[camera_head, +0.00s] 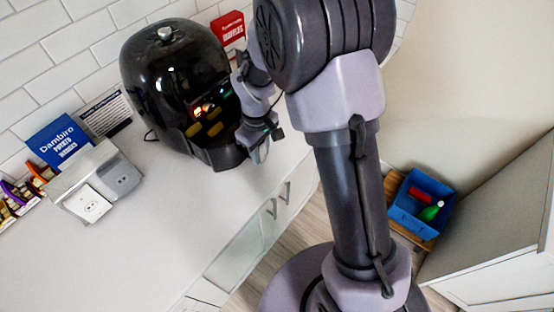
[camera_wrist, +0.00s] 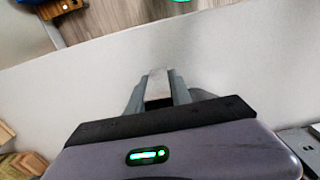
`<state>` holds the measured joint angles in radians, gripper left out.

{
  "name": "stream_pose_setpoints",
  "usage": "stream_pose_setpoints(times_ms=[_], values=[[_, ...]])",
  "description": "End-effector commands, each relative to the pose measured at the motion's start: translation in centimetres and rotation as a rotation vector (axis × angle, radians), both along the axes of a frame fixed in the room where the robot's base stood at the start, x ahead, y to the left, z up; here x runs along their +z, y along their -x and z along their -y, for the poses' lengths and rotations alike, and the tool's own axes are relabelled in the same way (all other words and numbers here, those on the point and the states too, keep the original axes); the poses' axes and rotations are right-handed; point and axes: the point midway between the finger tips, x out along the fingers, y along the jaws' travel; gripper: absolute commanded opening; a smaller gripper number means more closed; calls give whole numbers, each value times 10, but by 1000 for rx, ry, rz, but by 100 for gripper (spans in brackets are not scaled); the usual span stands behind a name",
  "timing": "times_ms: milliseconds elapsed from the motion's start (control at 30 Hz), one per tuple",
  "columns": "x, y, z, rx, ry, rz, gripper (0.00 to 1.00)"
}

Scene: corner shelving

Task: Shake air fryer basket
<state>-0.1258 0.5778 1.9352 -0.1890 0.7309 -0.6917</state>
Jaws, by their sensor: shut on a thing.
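The air fryer (camera_head: 165,75) is a glossy black rounded appliance with lit orange marks and yellow buttons, standing on the white counter against the tiled wall. Its black basket (camera_head: 220,155) shows low at the front; I cannot tell whether it is fully seated. My gripper (camera_head: 260,151) is at the basket's front, on the handle side. In the wrist view my gripper (camera_wrist: 160,88) is shut on a narrow grey piece that appears to be the basket handle (camera_wrist: 158,84). The rest of the basket is not visible there.
A grey wall-socket box (camera_head: 97,187) and a blue Dambiro box (camera_head: 60,142) stand left of the fryer. A red box (camera_head: 228,28) is behind it. The counter's near part (camera_head: 120,260) is clear. A blue bin (camera_head: 420,205) sits low at the right, beside a white cabinet.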

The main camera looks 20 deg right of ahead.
Motion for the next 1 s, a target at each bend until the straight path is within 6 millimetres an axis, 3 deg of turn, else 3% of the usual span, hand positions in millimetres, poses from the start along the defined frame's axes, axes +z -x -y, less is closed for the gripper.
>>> stream_pose_setpoints(times_ms=[133,433,467,567,867,1000], values=[[1,-13,-9,1,0,2,0],[0,-14,-10,0,0,2,0],[0,-14,-10,0,0,2,27],[0,-14,-10,0,0,2,47],[1,-13,-10,0,0,1,47],[22,-14,-10,-1,0,4,47]])
